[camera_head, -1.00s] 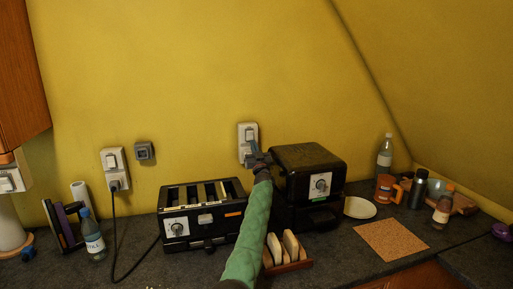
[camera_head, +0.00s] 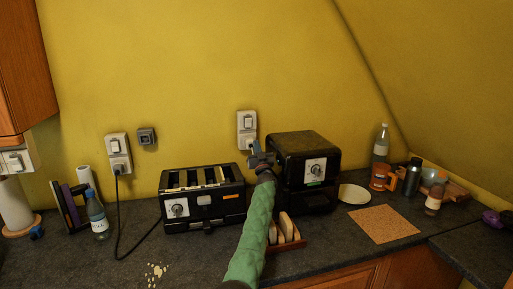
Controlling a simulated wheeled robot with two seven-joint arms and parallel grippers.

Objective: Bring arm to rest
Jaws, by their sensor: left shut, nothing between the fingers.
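My left arm, in a green sleeve, reaches up from the bottom middle of the head view. Its dark gripper (camera_head: 258,153) is shut and empty. It shows just below the white double wall socket (camera_head: 247,124), between the black toaster (camera_head: 204,207) on the left and the black box-shaped appliance (camera_head: 306,151) on the right. I cannot tell whether it touches the appliance's side. My right gripper is out of view.
Bread slices stand in a wooden rack (camera_head: 295,243) beside my forearm. A corded plug sits in the left socket (camera_head: 118,152). A cork mat (camera_head: 384,224), a white plate (camera_head: 353,194), an orange mug (camera_head: 381,179) and bottles are at right. Crumbs (camera_head: 156,271) lie on the front counter.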

